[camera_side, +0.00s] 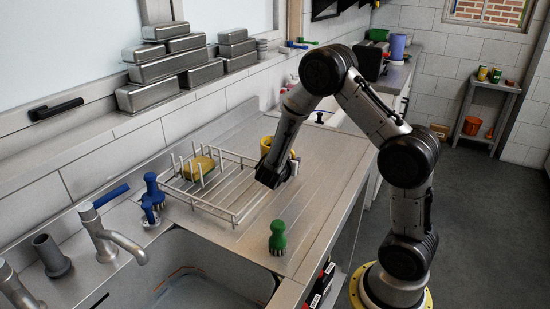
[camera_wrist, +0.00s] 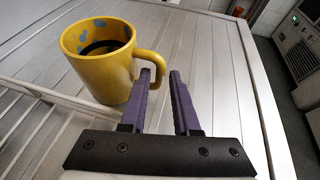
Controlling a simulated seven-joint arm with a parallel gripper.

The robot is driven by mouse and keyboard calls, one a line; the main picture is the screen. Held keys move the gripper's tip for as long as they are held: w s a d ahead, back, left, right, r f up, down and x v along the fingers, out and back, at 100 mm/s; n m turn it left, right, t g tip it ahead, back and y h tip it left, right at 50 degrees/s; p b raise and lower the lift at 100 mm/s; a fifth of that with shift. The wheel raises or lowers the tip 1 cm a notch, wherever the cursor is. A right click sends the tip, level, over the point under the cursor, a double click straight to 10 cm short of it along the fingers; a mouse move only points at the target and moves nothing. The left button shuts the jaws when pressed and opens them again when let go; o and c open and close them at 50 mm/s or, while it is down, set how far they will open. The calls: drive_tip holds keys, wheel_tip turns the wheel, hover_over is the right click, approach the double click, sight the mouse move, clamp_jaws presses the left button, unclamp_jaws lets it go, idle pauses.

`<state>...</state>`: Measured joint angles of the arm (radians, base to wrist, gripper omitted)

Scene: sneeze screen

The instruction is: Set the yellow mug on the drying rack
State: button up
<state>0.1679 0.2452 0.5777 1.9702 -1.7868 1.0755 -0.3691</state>
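The yellow mug (camera_wrist: 103,68) stands upright on the metal counter in the wrist view, with pale blue patches inside its rim and its handle (camera_wrist: 158,66) toward my fingers. In the side view the mug (camera_side: 265,146) is partly hidden behind my gripper. The white wire drying rack (camera_side: 236,216) lies on the counter left of my gripper; its wires also show at the left of the wrist view (camera_wrist: 28,88). My gripper (camera_wrist: 162,73) is open, its purple fingertips apart at the handle. The handle's outer part shows between them; I cannot tell whether they touch it.
A yellow sponge (camera_side: 199,168) lies in the rack. A green-handled brush (camera_side: 278,236) stands on the counter in front, and blue-handled brushes (camera_side: 152,187) stand left of the rack. The sink (camera_side: 200,268) is at the front left. Metal pans (camera_side: 160,67) sit on the ledge behind.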

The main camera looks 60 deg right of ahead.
drive_tip(key=shift+x, duration=1.3)
clamp_jaws()
drive_tip(key=shift+r, duration=0.1)
